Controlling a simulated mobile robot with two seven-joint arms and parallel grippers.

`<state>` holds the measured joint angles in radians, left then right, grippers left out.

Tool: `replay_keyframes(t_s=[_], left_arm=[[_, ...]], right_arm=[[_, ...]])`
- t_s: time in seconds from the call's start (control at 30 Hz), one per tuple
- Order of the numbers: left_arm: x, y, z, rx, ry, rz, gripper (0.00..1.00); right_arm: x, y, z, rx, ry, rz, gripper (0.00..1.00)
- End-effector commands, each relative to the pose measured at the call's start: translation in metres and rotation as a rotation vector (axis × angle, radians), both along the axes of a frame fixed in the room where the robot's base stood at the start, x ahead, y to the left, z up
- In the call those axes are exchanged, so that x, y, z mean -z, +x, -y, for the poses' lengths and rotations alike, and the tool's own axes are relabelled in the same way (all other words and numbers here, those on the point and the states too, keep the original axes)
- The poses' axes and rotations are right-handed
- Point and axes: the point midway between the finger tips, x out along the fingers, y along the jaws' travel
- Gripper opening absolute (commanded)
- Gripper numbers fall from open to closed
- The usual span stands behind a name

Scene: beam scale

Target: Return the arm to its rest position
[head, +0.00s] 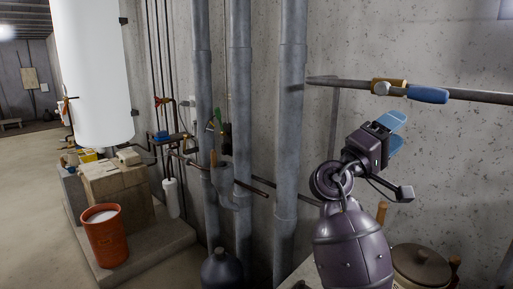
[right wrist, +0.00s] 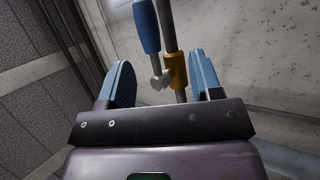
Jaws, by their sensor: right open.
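My right gripper (head: 398,130) is open, with its two blue fingers apart. It is in front of the concrete wall, just below a valve with a blue handle (head: 428,95) and a brass body (head: 388,86) on a dark horizontal pipe (head: 480,96). In the right wrist view, my right gripper (right wrist: 160,78) shows nothing held between its fingers. The blue handle (right wrist: 147,27) and brass body (right wrist: 176,70) appear beyond the fingertips, apart from them. My right arm rises from the lower right of the head view. My left gripper is not in view.
Thick grey vertical pipes (head: 290,130) stand left of my right arm. A lidded pot (head: 421,266) is below it at the right. Open floor (head: 25,180) lies at far left.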

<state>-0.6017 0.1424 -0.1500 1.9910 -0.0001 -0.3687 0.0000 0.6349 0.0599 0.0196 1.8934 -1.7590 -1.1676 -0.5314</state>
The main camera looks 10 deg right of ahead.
Motion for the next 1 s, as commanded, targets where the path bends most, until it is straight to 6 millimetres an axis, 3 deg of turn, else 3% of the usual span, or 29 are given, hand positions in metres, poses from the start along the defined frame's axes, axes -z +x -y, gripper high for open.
replay_keyframes(t_s=[0.23,0.47,0.6,0.8,1.0], left_arm=[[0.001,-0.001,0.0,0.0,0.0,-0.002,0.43],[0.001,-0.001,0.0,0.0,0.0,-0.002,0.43],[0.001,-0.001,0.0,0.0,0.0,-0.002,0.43],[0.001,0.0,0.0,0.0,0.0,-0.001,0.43],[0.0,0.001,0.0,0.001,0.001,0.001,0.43]], right_arm=[[0.112,-0.013,0.032,-0.175,0.262,-0.069,0.59],[0.226,-0.05,0.047,-0.321,0.593,-0.14,0.59],[0.288,-0.085,0.046,-0.377,0.81,-0.184,0.59],[0.364,-0.148,0.031,-0.414,1.135,-0.25,0.59],[0.414,-0.218,0.004,-0.406,1.45,-0.308,0.59]])
